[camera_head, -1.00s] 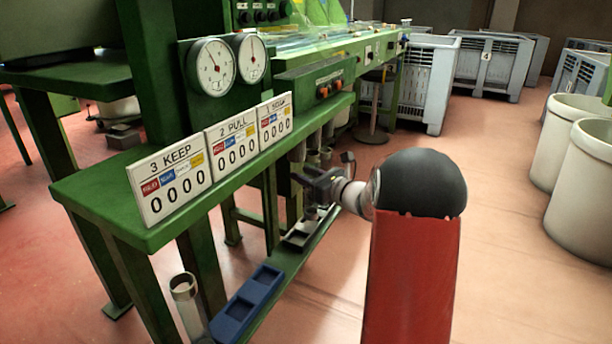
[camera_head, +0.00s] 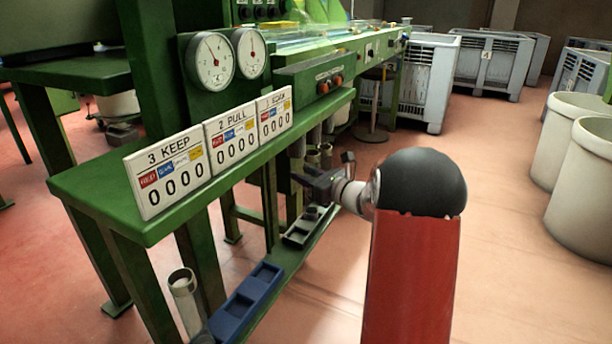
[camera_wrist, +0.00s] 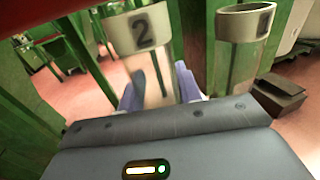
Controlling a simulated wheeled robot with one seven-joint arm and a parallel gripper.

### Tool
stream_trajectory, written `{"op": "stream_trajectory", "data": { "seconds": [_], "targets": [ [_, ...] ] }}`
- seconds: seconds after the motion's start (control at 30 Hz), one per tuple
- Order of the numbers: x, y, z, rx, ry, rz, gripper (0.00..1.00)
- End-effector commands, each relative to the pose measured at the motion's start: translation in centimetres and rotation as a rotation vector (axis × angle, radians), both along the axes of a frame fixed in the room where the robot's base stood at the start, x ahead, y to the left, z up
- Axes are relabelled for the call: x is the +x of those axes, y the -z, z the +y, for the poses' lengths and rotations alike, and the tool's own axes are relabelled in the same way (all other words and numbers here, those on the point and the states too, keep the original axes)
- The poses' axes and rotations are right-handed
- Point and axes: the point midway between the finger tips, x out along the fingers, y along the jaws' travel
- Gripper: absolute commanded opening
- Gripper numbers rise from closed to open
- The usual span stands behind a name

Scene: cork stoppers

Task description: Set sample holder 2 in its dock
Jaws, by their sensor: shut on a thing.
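Sample holder 2 (camera_wrist: 141,32) is a pale cylinder with a dark 2 on its white band, in the wrist view. My gripper (camera_wrist: 157,90) is shut on its lower part, with one finger on each side. The holder looks roughly upright. A second cylinder marked 1 (camera_wrist: 246,24) stands apart to its right. In the head view, my gripper (camera_head: 320,182) is beside the green bench, above a low rail; the held holder is hard to make out there. I cannot tell which spot is its dock.
A blue tray (camera_head: 232,316) with recesses and a grey tray (camera_head: 288,239) lie on the low rail. A pale tube (camera_head: 183,290) stands at the lower left. The green bench (camera_head: 90,195) carries counter signs (camera_head: 231,140).

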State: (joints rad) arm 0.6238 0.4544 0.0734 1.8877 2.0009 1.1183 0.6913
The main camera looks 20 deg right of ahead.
Motion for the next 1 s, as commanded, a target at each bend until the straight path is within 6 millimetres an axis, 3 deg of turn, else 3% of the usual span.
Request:
{"op": "stream_trajectory", "data": {
  "seconds": [1.0],
  "targets": [
    [0.0, 1.3, 0.0, 0.000, 0.000, 0.000, 0.12]
  ]
}}
